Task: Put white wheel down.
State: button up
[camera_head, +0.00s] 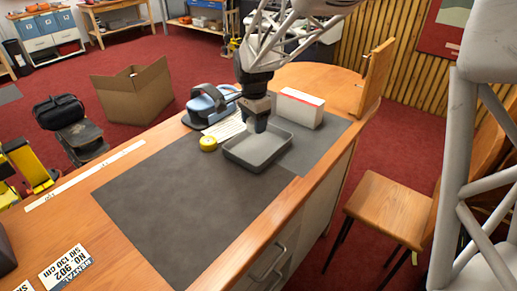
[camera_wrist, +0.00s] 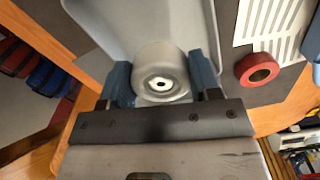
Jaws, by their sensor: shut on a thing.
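A pale grey-white wheel (camera_wrist: 160,72) with a small dark hub hole sits between the two blue fingers of my gripper (camera_wrist: 162,82) in the wrist view. My gripper is shut on it. In the head view my gripper (camera_head: 257,118) points down over a grey rectangular tray (camera_head: 248,163). The wheel shows there as a small pale shape (camera_head: 257,126) under the gripper, within the tray's outline. The tray also shows behind the wheel in the wrist view (camera_wrist: 100,18). I cannot tell whether the wheel touches the tray floor.
A white box (camera_head: 299,108) stands behind right, a blue-grey device (camera_head: 209,104) behind left. The dark mat (camera_head: 190,205) in front is clear.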

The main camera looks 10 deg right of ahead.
jog(key=s+d+f, duration=0.1)
jog(key=s+d, duration=0.1)
jog(key=s, duration=0.2)
jog(key=s+d+f, duration=0.1)
jog(key=s+d, duration=0.1)
jog(key=s, duration=0.2)
jog(key=s+d+f, duration=0.1)
jog(key=s+d, duration=0.1)
jog(key=s, duration=0.2)
jog(key=shift+s, duration=0.35)
jog(key=shift+w+a, duration=0.1)
jog(key=shift+w, duration=0.05)
send_over(266, 142)
jog(key=shift+f, duration=0.7)
jog(key=shift+f, duration=1.75)
jog(key=shift+f, duration=0.1)
jog(key=o, duration=0.9)
